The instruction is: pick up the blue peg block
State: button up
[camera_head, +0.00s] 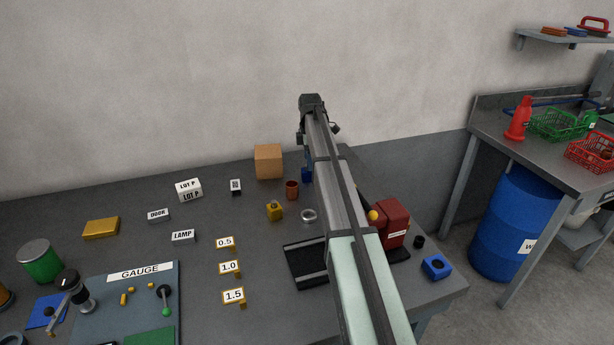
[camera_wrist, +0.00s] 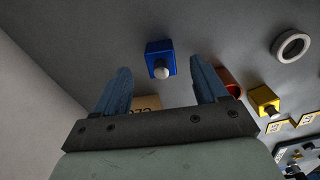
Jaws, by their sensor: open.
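The blue peg block (camera_wrist: 158,49) shows in the wrist view as a blue cube with a pale round-ended peg. It appears between my open fingertips, with table around it. My gripper (camera_wrist: 160,65) is open and empty; the gap in depth to the block is hard to judge. In the head view a small part of the blue block (camera_head: 307,175) shows beside my arm, right of the cardboard box; my arm hides the rest.
The cardboard box (camera_head: 268,161) and brown cup (camera_head: 292,190) stand close to the block. A yellow peg block (camera_head: 274,211) and grey ring (camera_head: 309,216) lie nearer. Another blue block (camera_head: 436,266) with a dark hole sits at the right edge, near a red box (camera_head: 393,222).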

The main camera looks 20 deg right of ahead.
aim_at(307, 175)
jog(key=shift+w+a+f, duration=0.1)
jog(key=shift+a+f, duration=0.15)
jog(key=shift+f, duration=1.15)
jog(key=shift+a+f, duration=0.2)
jog(key=shift+f, duration=1.15)
jog(key=c, duration=1.2)
jog(key=shift+r, duration=0.15)
